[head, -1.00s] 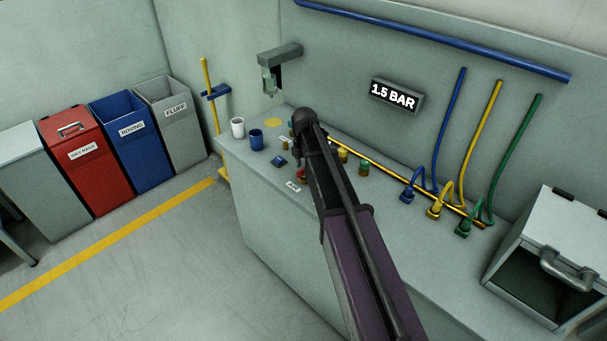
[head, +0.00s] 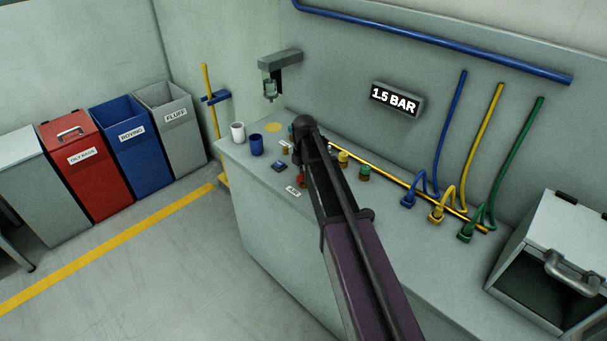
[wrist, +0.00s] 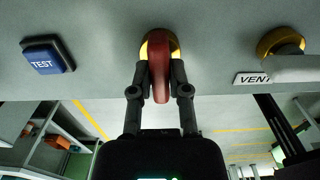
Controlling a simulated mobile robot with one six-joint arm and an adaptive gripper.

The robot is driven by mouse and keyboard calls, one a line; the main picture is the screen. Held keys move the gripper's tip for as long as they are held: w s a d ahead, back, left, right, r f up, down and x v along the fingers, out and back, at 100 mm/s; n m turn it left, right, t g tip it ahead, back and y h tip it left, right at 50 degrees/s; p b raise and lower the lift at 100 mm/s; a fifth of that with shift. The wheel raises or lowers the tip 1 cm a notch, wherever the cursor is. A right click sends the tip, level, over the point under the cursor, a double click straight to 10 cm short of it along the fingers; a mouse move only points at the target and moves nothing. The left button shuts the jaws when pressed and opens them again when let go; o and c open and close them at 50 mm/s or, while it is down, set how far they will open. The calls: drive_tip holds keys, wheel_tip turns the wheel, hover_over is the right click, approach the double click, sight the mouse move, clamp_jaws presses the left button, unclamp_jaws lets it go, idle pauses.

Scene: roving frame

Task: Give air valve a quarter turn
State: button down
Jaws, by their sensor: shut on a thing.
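The air valve is a red lever handle (wrist: 160,68) on a round yellow base (wrist: 145,48), in the upper middle of the wrist view. My gripper (wrist: 160,85) is shut on the red handle, one dark finger on each side. The handle runs straight down the picture, in line with the fingers. In the head view only a bit of red (head: 301,182) shows beside my arm, near a white AIR label (head: 293,192) on the bench. My arm hides most of the valve there.
A blue TEST button (wrist: 43,56) is left of the valve, and a VENT knob (wrist: 281,43) is right. The bench (head: 262,190) also holds a white cup (head: 237,132), a blue cup (head: 256,145) and coloured hose fittings. A wall display (head: 396,99) reads 1.5 BAR.

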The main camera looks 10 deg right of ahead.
drive_tip(key=shift+s, duration=0.1)
drive_tip(key=shift+m, duration=0.4)
drive_tip(key=m, duration=0.7)
drive_tip(key=shift+s+m, duration=0.1)
drive_tip(key=shift+m, duration=0.3)
drive_tip(key=m, duration=0.4)
drive_tip(key=shift+d, duration=0.1)
drive_tip(key=m, duration=0.5)
drive_tip(key=shift+f, duration=0.1)
drive_tip(key=shift+m, duration=0.3)
